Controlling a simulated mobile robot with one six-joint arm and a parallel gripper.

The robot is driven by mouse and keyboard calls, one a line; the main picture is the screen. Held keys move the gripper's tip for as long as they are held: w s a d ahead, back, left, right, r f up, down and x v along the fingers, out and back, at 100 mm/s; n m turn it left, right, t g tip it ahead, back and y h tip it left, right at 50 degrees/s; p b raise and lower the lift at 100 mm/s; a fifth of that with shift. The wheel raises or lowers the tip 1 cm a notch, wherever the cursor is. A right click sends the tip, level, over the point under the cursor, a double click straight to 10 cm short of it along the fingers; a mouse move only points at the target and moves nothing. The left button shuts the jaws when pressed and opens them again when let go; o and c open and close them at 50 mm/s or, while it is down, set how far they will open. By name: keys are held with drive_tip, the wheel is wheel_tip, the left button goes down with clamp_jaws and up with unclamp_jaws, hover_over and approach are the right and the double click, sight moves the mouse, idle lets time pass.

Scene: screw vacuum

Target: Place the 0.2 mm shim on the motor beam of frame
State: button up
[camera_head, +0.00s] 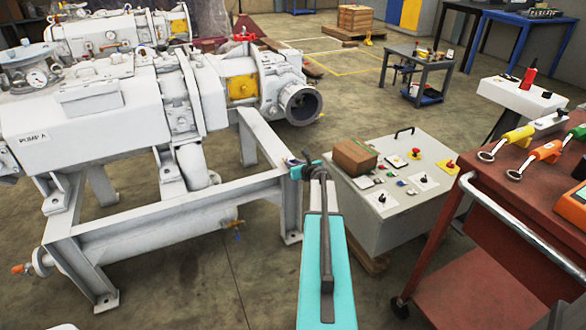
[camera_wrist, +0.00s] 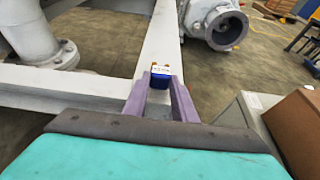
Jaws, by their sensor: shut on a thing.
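My gripper (camera_head: 300,165) is at the right end of the light grey pump frame (camera_head: 262,187). In the wrist view its two purple fingers (camera_wrist: 160,92) are closed on a small blue piece with a white top and yellowish corners (camera_wrist: 161,74). This may be the shim, but I cannot read its marking. A grey frame beam (camera_wrist: 162,38) runs away from me just beyond the piece. I cannot tell whether the piece touches the beam. The beam's near part is hidden behind the fingers and the turquoise wrist.
A grey control cabinet (camera_head: 395,190) with a brown box (camera_head: 355,157) is close at right. A red tool cart (camera_head: 500,205) stands farther right.

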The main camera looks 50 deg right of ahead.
drive_tip(key=shift+f, duration=0.7)
drive_tip(key=shift+f, duration=0.15)
drive_tip(key=o, duration=1)
drive_tip(key=shift+o, duration=0.2)
drive_tip(key=p+v, duration=0.1)
drive_tip(key=v, duration=1.1)
